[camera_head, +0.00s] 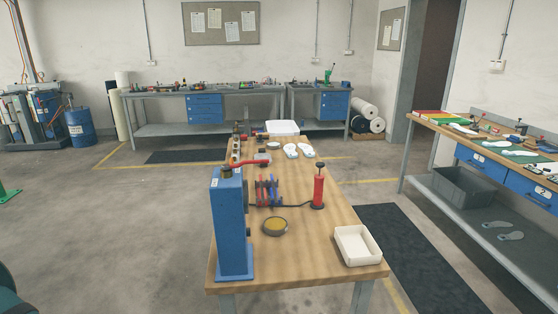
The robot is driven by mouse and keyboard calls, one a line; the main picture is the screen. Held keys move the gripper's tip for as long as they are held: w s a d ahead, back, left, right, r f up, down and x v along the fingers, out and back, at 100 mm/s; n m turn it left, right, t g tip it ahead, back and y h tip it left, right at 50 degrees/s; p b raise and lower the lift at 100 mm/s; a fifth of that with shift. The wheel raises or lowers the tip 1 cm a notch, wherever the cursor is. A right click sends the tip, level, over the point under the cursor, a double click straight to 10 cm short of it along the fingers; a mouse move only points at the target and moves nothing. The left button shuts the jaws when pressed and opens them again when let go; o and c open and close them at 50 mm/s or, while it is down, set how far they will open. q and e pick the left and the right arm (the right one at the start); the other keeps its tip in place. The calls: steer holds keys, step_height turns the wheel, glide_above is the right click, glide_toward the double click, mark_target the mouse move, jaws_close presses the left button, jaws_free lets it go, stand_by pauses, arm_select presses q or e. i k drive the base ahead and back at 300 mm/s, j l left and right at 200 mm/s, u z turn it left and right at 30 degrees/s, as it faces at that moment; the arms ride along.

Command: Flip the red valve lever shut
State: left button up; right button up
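The red valve lever (245,163) sits at the top of a blue upright housing (230,222) at the left edge of the wooden table. The lever lies roughly level and points to the right. Its far end is by a small grey part, and I cannot tell whether they touch. Neither of my grippers is in view.
White insoles (291,151) lie farther back. The table's front middle is clear.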

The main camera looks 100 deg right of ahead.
mark_target(226, 166)
steer(key=z, duration=2.95)
